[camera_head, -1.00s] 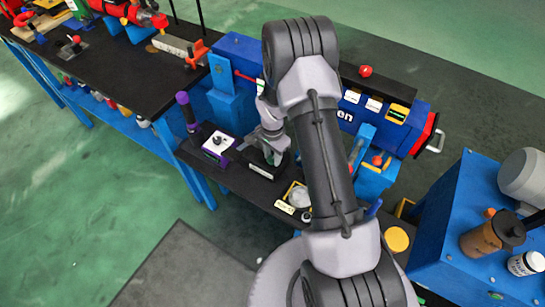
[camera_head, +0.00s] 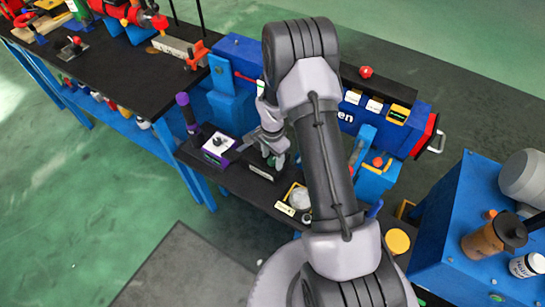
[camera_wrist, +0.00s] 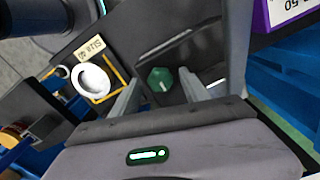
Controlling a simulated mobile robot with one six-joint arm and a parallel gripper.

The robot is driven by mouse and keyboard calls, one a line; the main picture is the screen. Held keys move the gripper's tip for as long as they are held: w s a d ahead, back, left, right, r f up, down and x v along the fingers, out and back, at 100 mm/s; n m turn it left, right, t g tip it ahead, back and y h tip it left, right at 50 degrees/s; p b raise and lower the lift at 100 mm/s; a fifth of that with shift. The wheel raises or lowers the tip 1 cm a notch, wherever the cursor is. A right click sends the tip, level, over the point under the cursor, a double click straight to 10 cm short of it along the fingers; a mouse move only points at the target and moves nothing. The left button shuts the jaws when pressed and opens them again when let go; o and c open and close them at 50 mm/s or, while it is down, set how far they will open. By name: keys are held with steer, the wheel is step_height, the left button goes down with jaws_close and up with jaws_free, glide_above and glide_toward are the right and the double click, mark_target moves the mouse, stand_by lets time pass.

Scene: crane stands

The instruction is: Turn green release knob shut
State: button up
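The green knob (camera_wrist: 160,80) is in the wrist view, a small faceted cap with a pale line on its face, on a dark box. My gripper (camera_wrist: 158,88) is open, with one finger on each side of the knob and a gap to both. I cannot tell how far its fingertips are above the box. In the head view my gripper (camera_head: 268,145) is over the dark box (camera_head: 262,168) on the lower shelf, and the knob is mostly hidden there by the fingers.
A white round dish in a yellow frame (camera_wrist: 93,82) stands beside the box, with a small label (camera_wrist: 89,46). A purple-edged box (camera_head: 219,147) is close on the other side. A blue machine (camera_head: 385,120) rises behind my arm.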

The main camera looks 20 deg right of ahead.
mark_target(273, 160)
step_height(273, 160, up, 18)
steer(key=p, duration=0.6)
steer(key=shift+f, duration=0.25)
